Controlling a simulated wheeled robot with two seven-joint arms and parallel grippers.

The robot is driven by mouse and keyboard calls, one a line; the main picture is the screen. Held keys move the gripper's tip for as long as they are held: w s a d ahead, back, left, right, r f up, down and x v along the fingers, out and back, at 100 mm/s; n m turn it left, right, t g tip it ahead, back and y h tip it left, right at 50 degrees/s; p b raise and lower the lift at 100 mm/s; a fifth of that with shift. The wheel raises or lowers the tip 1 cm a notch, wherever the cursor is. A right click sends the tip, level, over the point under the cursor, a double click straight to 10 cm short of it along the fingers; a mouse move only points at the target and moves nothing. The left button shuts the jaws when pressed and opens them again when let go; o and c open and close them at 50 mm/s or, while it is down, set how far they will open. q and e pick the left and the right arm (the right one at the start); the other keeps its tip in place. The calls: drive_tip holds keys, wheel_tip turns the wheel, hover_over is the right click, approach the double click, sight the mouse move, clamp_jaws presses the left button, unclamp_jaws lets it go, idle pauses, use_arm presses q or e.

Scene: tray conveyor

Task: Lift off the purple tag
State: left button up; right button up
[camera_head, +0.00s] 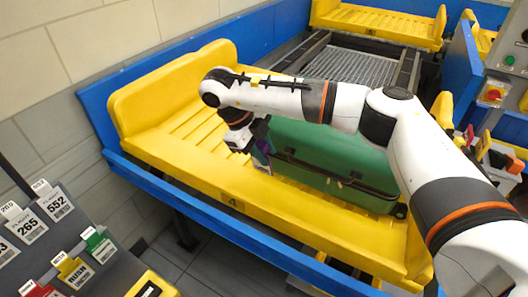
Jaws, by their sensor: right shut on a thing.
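A green suitcase (335,155) lies in the yellow tray (215,185) marked 4. The purple tag (264,146) shows as a small dark purple patch at the suitcase's left end, mostly hidden by my gripper. My right gripper (261,160) reaches down at that end and is shut on the purple tag. I cannot tell whether the tag is still attached to the suitcase. My left gripper is not in view.
A blue rail (215,212) runs along the tray's near side. A grey rack at lower left holds several tags, including a green one (99,244) and a yellow one (74,271). Rollers (350,68) lie behind the tray. A control panel (505,60) stands at right.

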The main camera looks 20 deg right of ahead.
drive_tip(key=shift+r+p, duration=1.4)
drive_tip(key=shift+r, duration=0.6)
